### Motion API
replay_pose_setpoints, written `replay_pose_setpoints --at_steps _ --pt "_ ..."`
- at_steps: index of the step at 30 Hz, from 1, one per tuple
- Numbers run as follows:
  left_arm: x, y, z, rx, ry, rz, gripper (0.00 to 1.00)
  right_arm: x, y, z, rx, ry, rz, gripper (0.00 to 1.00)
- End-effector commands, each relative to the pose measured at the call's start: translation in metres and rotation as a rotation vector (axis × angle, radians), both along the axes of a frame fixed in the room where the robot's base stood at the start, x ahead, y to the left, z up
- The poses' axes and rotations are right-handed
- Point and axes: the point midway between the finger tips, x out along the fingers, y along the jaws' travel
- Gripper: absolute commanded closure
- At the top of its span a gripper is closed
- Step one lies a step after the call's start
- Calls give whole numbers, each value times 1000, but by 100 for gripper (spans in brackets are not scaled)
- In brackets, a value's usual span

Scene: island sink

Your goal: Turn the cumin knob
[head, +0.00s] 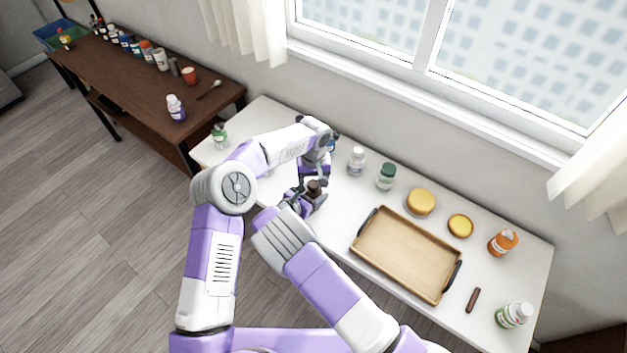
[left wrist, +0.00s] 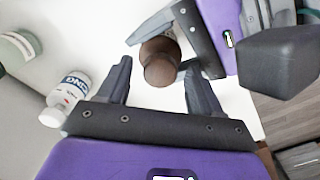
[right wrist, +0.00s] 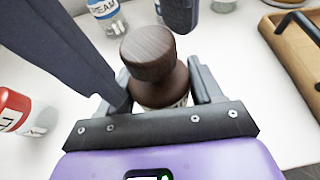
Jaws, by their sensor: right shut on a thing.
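The cumin grinder is dark brown with a round wooden knob on top (head: 314,186). It stands upright over the white table. My right gripper (head: 311,200) is shut on its body below the knob, also clear in the right wrist view (right wrist: 163,92). The knob (right wrist: 147,52) is free above those fingers. My left gripper (head: 314,176) points down from above, open, with its fingers apart on either side of the knob. In the left wrist view, the knob (left wrist: 160,60) lies between the left fingertips (left wrist: 158,72), with gaps visible. Most of the label is hidden.
A wooden tray (head: 385,262) lies to the right. Bottles (head: 357,161), a green jar (head: 386,177) and yellow-topped containers (head: 421,202) stand along the back. A red-and-white bottle (right wrist: 15,108) is close to the left. A brown side table (head: 140,80) holds several more bottles.

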Motion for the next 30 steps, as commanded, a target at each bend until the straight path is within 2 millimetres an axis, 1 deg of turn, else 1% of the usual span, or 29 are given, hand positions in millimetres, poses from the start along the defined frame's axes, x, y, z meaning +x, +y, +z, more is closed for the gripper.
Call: replay_pose_setpoints --at_steps 1,11,14,17,24,30 --pt "0 0 0 0 0 0 41 0 0 0 -1 -1 0 69" --pt "0 0 1 0 0 0 91 0 0 0 -1 -1 0 69" --pt "0 0 1 0 -1 -7 92 0 0 0 -1 -1 0 69" --pt "0 0 1 1 -1 -51 92 0 0 0 -1 -1 0 69" --pt "0 0 1 2 -2 -274 92 0 0 0 0 0 0 69" --pt "0 0 1 1 -2 -397 92 0 0 0 0 0 0 69"
